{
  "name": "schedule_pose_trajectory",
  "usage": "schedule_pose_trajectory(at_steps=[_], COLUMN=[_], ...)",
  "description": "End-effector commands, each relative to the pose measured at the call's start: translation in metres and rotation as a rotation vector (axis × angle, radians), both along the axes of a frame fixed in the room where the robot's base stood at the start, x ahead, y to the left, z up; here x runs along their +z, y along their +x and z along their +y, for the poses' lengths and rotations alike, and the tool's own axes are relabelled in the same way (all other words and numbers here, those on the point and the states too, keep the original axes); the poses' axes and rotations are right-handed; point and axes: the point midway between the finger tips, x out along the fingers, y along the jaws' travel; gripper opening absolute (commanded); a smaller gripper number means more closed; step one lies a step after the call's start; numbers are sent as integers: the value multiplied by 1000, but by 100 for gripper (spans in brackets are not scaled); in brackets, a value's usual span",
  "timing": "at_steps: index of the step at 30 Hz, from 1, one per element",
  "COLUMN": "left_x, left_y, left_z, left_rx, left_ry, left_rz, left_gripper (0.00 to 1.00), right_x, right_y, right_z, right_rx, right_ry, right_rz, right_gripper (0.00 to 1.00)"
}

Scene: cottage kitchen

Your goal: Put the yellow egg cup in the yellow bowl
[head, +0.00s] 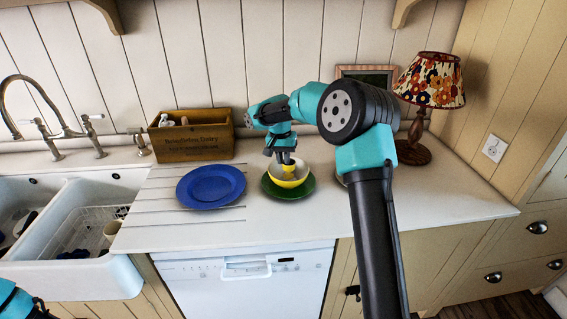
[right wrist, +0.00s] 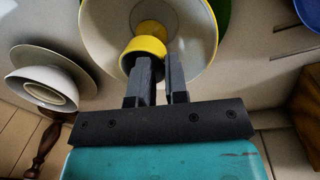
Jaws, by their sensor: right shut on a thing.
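The yellow bowl (head: 289,183), pale inside with a yellow rim, sits on a green plate (head: 301,190) on the counter. My right gripper (head: 287,161) points down over the bowl. In the right wrist view its two dark fingers (right wrist: 162,68) are shut on the rim of the yellow egg cup (right wrist: 150,45). The egg cup shows against the pale inside of the bowl (right wrist: 200,35); whether its foot touches the bowl's bottom I cannot tell. In the head view the gripper partly hides the egg cup. Only part of my left arm shows at the lower left corner.
A blue plate (head: 210,187) lies left of the green plate. A wooden crate (head: 192,141) stands behind it, and a lamp (head: 430,90) stands at the right. Pale stacked dishes (right wrist: 42,78) show in the right wrist view. The sink (head: 75,215) is at the left.

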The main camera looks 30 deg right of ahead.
Motion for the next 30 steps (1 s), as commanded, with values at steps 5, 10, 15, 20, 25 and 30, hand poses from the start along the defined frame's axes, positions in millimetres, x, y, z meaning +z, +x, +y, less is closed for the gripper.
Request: schedule_pose_trajectory(at_steps=[5,10,15,20,25,30], left_x=[0,0,0,0,0,0], left_y=[0,0,0,0,0,0], left_z=[0,0,0,0,0,0], left_rx=[0,0,0,0,0,0], left_ry=[0,0,0,0,0,0], left_rz=[0,0,0,0,0,0], left_gripper=[43,43,43,43,43,43], right_x=[-18,-19,-20,-24,-26,-26], right_y=[0,0,0,0,0,0], right_z=[0,0,0,0,0,0], right_rx=[0,-1,-1,-1,-1,-1], right_ry=[-1,0,0,0,0,1], right_rz=[-1,-1,-1,0,0,-1], right_gripper=[0,0,0,0,22,38])
